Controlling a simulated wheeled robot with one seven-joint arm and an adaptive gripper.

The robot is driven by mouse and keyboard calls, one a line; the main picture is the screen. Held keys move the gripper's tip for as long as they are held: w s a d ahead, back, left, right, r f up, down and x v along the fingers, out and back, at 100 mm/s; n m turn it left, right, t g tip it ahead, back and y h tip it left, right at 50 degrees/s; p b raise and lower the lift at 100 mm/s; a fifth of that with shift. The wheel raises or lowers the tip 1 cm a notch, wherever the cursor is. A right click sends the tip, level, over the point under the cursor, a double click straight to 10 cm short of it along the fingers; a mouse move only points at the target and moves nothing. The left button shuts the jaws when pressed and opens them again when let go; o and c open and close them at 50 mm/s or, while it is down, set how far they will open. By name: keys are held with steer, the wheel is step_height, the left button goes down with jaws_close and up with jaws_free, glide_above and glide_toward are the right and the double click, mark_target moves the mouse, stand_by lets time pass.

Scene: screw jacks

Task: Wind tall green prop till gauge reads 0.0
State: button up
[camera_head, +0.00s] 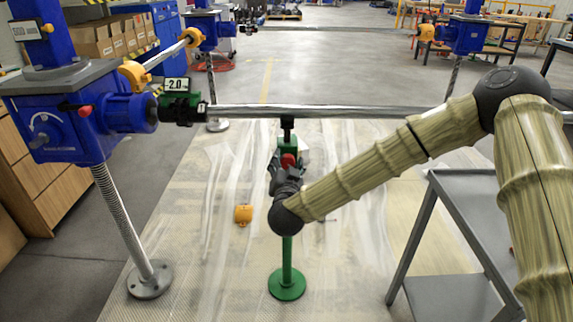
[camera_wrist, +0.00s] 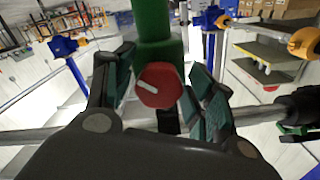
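The tall green prop (camera_head: 287,250) stands upright on a round green base under a long horizontal steel bar. Its red knob (camera_head: 289,160) is partly hidden by my gripper (camera_head: 285,178) in the head view. In the wrist view the knob (camera_wrist: 160,85) shows face-on with a white pointer mark, in front of the green post (camera_wrist: 152,22). My gripper's (camera_wrist: 162,68) fingers stand open on either side of the knob, with visible gaps. The gauge (camera_head: 176,84), on a green clamp left on the bar, reads 2.0.
The steel bar (camera_head: 320,111) runs from the blue jack (camera_head: 75,115) at left to the right. A grey cart (camera_head: 465,195) stands at right. A yellow-orange piece (camera_head: 243,214) lies on the floor left of the prop. The floor around the prop's base is mostly clear.

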steer(key=c, duration=0.7)
steer(key=shift+m, duration=0.3)
steer(key=m+p, duration=0.1)
steer(key=m, duration=0.2)
steer(key=shift+a+m, duration=0.1)
steer(key=shift+m, duration=2.4)
steer(key=o, duration=1)
steer(key=shift+r, duration=0.1)
steer(key=shift+o, duration=0.2)
